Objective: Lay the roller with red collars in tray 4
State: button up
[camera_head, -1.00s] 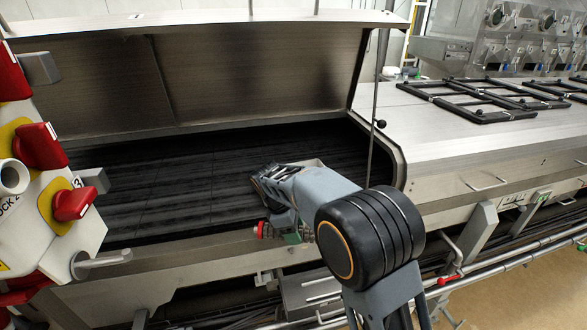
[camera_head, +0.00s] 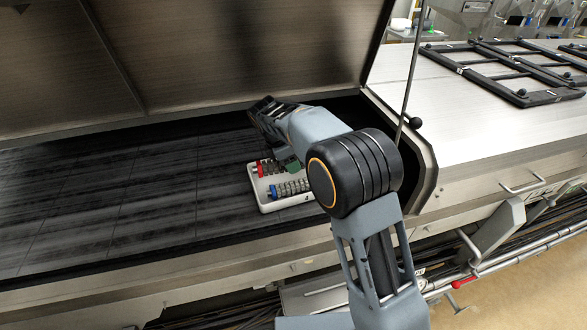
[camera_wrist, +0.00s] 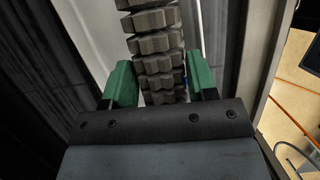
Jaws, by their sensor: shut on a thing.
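My gripper (camera_head: 290,166) has green fingers and hangs low over a white tray (camera_head: 284,206) inside the open dryer hood. It is shut on a roller with red collars (camera_head: 266,168), whose red end sticks out to the left over the tray's far part. In the wrist view the ribbed grey roller (camera_wrist: 160,45) lies between the two green fingers. A second roller with blue collars (camera_head: 289,188) lies in the near part of the tray. My arm hides the tray's right end.
The black slatted bed (camera_head: 130,200) is clear to the left of the tray. The raised hood (camera_head: 190,50) stands behind it. A thin rod with a black knob (camera_head: 415,123) rises at the right. Black frames (camera_head: 500,70) lie on the steel top.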

jog(key=w+f, duration=0.2)
jog(key=w+f+b, duration=0.1)
jog(key=w+f, duration=0.1)
jog(key=w+d+f+b, duration=0.1)
jog(key=w+f, duration=0.1)
jog(key=shift+w+f, duration=0.15)
jog(key=shift+f, duration=0.05)
notch_tip(320, 180, down, 4)
jog(key=b, duration=0.3)
jog(key=shift+w+r, duration=0.15)
jog(key=shift+r, duration=0.2)
jog(key=o, duration=0.9)
